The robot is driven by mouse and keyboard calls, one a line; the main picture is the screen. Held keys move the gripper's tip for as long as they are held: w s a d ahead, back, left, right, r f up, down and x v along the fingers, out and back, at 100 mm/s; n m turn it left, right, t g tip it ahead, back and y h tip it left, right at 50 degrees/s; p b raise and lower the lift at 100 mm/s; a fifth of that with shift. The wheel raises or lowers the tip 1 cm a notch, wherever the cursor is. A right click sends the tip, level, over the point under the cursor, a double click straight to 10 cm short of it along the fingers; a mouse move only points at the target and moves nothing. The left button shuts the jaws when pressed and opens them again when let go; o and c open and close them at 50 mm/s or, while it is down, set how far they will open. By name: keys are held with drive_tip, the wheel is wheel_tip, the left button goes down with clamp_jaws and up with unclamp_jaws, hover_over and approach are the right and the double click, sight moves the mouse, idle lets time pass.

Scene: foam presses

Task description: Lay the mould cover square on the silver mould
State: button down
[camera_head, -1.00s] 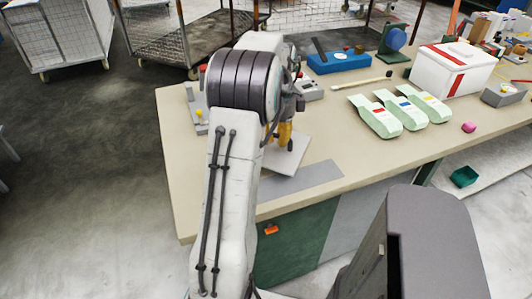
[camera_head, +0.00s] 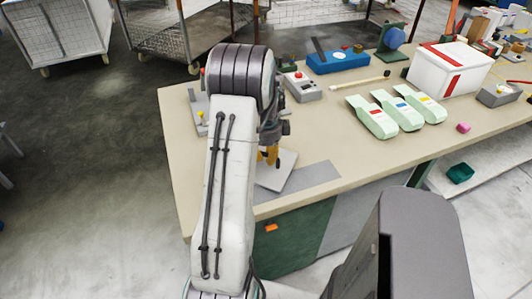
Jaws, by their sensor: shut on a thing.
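My gripper (camera_head: 271,160) hangs over the front left of the bench, partly hidden by my own arm. Its yellow-orange part shows just above a flat light-grey plate, which looks like the mould cover (camera_head: 284,177). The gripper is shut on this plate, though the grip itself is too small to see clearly. The plate is over the bench near a flat grey strip (camera_head: 316,178). I cannot tell its height above the bench. I cannot make out the silver mould for certain; my arm hides part of the bench.
A grey box with a red button (camera_head: 301,87) and a blue block (camera_head: 338,62) stand behind. Several pale green bottle-shaped pieces (camera_head: 373,118) lie to the right, before a white box (camera_head: 450,68). A grey fixture (camera_head: 202,125) is partly behind my arm. Bench (camera_head: 330,130) is clear mid-front.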

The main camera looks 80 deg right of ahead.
drive_tip(key=c, duration=1.2)
unclamp_jaws()
